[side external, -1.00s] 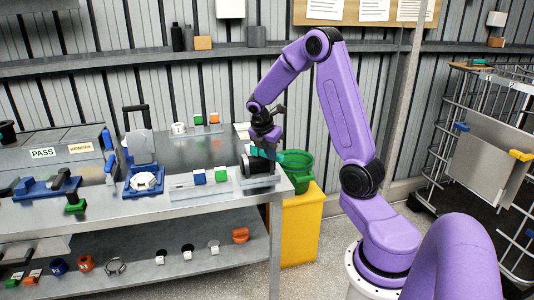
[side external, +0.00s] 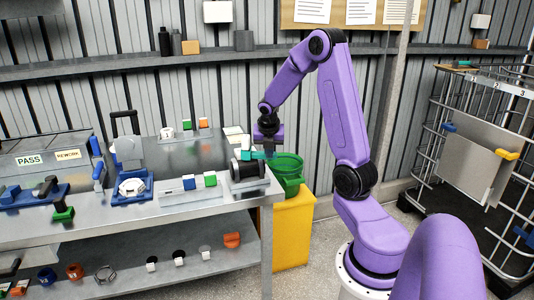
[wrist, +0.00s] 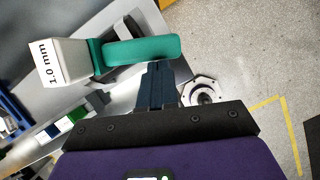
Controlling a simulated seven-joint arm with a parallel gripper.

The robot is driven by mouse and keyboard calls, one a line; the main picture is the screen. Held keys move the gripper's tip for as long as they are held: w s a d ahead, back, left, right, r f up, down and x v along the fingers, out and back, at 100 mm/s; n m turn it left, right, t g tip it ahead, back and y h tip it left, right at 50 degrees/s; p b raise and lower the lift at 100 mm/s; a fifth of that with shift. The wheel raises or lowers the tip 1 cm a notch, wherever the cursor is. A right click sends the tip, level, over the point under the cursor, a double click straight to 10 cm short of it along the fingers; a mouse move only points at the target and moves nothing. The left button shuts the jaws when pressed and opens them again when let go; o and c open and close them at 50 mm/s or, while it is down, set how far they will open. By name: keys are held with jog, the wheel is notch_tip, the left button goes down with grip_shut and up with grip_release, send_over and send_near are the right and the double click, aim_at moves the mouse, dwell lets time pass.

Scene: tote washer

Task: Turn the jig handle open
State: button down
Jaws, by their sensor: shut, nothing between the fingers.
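The jig is a dark cylinder (side external: 246,171) at the right end of the bench, with a teal handle (side external: 254,155) on top. In the wrist view the teal handle (wrist: 145,50) runs right from a pale block (wrist: 62,62) labelled "1.0 mm". My gripper (side external: 268,152) is above the right end of the bench, close to the handle. In the wrist view my gripper (wrist: 157,68) is shut and empty. Its fingertips are by the right part of the handle's lower edge. I cannot tell whether they touch it.
Blue and green blocks (side external: 210,180) sit left of the jig. A blue fixture (side external: 137,191) stands further left. A wire cage (side external: 480,130) is far right.

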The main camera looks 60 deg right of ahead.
jog(key=shift+w+d, duration=0.15)
jog(key=shift+d, duration=1.65)
jog(key=shift+s+a, duration=0.25)
jog(key=shift+a, duration=0.1)
jog(key=s+a+r, duration=0.4)
jog(key=a+r, duration=0.1)
jog(key=r, duration=0.4)
jog(key=shift+s+r, duration=0.2)
jog(key=shift+s, duration=0.1)
